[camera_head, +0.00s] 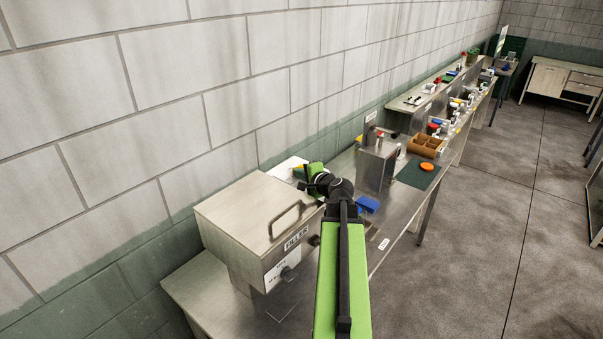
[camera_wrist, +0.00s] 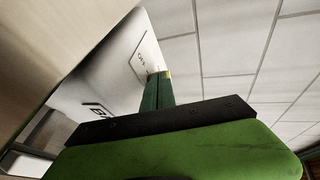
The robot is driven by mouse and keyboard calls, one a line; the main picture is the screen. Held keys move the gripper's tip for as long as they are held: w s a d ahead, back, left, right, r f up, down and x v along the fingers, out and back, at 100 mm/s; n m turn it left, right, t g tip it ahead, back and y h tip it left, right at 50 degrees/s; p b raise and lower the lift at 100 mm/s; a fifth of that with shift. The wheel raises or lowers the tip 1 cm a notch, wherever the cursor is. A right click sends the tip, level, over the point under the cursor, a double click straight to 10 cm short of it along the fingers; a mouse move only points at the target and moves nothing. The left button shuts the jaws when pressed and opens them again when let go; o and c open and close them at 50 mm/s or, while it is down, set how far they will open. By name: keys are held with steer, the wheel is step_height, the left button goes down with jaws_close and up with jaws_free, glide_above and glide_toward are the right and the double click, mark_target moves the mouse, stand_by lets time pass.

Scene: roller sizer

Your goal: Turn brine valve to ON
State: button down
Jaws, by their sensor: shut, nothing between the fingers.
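A grey metal box labelled FILLER (camera_head: 262,222) stands at the near end of the bench. A small grey lever (camera_head: 287,273) sits on a white label on its front face. The label is too small to read, so I cannot tell whether this is the brine valve or how it is set. My gripper (camera_wrist: 158,78) is shut and empty, seen as narrow dark green fingers in the wrist view. A pale surface with small dark marks (camera_wrist: 142,58) is close to the fingertips in the wrist view.
A looped handle (camera_head: 286,219) stands out from the filler box. Beyond my arm are a blue block (camera_head: 368,204), a metal housing (camera_head: 378,160), a green mat (camera_head: 417,174) with an orange disc (camera_head: 427,166), and a brown tray (camera_head: 426,152). The floor to the right is clear.

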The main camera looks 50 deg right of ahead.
mark_target(291, 179)
steer(key=shift+w+a, duration=0.25)
steer(key=shift+a, duration=0.05)
steer(key=shift+w+a, duration=0.25)
steer(key=shift+w, duration=0.15)
steer(key=shift+w+a, duration=0.2)
steer(key=shift+w, duration=0.45)
steer(key=shift+w, duration=0.1)
stand_by(0.4)
stand_by(0.8)
steer(key=shift+r, duration=0.3)
step_height(291, 179, up, 5)
steer(key=p, duration=0.5)
steer(key=shift+p, duration=0.3)
steer(key=s+d+r+p, duration=0.4)
steer(key=s+r+p, duration=0.1)
steer(key=s, duration=0.6)
steer(key=shift+d+r, duration=0.15)
